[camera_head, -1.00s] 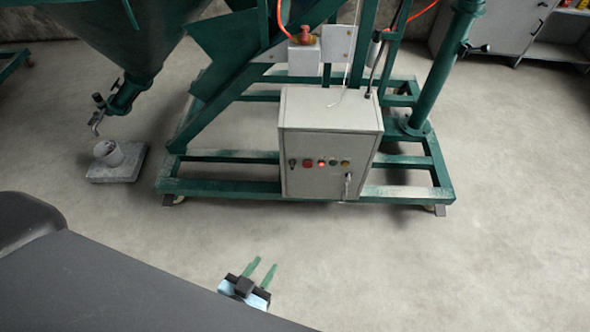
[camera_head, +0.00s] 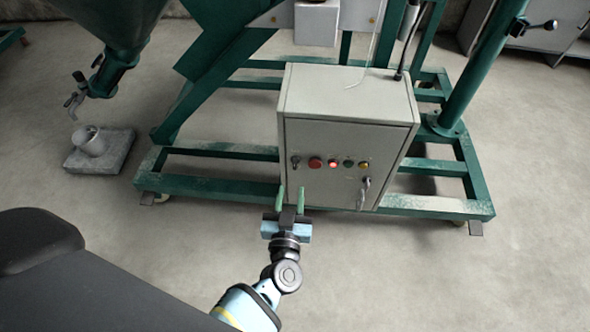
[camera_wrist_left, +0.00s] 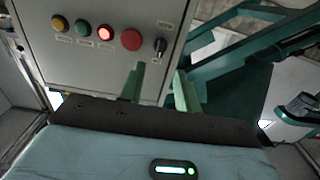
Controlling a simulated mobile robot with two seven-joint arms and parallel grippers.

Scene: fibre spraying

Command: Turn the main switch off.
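The grey control box (camera_head: 345,95) stands on the green machine frame. Its front has a small black rotary switch (camera_head: 295,162) at the left end of a row of buttons. It also shows in the left wrist view as a black knob (camera_wrist_left: 160,47), beside a large red button (camera_wrist_left: 131,39). My left gripper (camera_head: 291,190) is open and empty, with two green fingers apart. The fingers point at the box front, just below the switch in the head view. In the wrist view the knob sits just beyond the gap between the fingertips (camera_wrist_left: 160,74). My right gripper is not in view.
A lit red lamp (camera_head: 332,163), a green button (camera_head: 349,164) and a yellow button (camera_head: 364,166) share the row. Keys (camera_head: 363,190) hang in a lock at lower right. The green base frame (camera_head: 440,206) runs around the box. The floor in front is clear.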

